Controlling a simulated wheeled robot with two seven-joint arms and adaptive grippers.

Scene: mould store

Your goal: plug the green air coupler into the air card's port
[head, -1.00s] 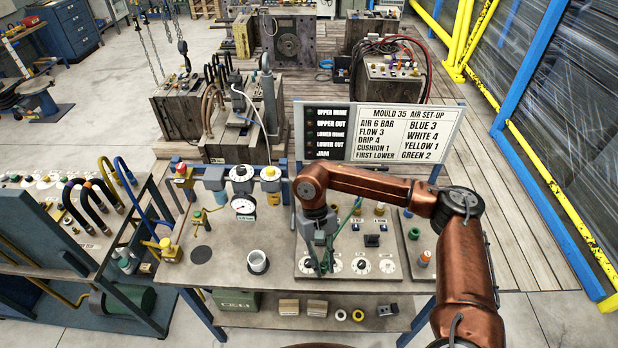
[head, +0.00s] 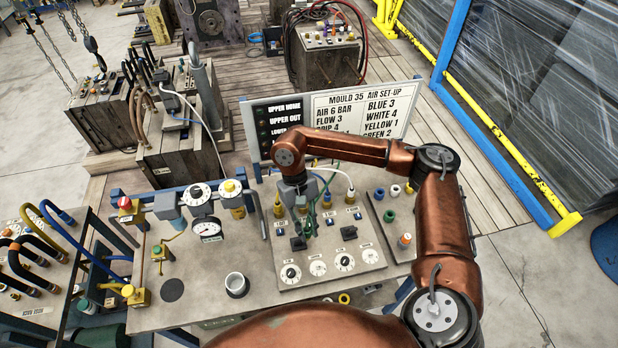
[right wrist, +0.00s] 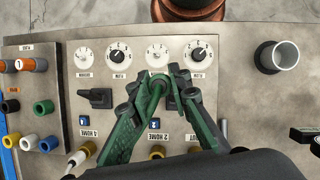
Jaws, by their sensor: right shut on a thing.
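Yellow fittings (right wrist: 157,152) and a white one (right wrist: 88,148) stand along the card's far row, partly hidden by the fingers. I cannot tell which port is the green one's. My left gripper is not in view.
Black switches (head: 348,233) and a row of dials (head: 344,263) stand on the card. Coloured fittings (head: 389,215) are on the panel at its right. A white cup (head: 236,284) stands left of the card. The set-up sign (head: 365,110) rises behind.

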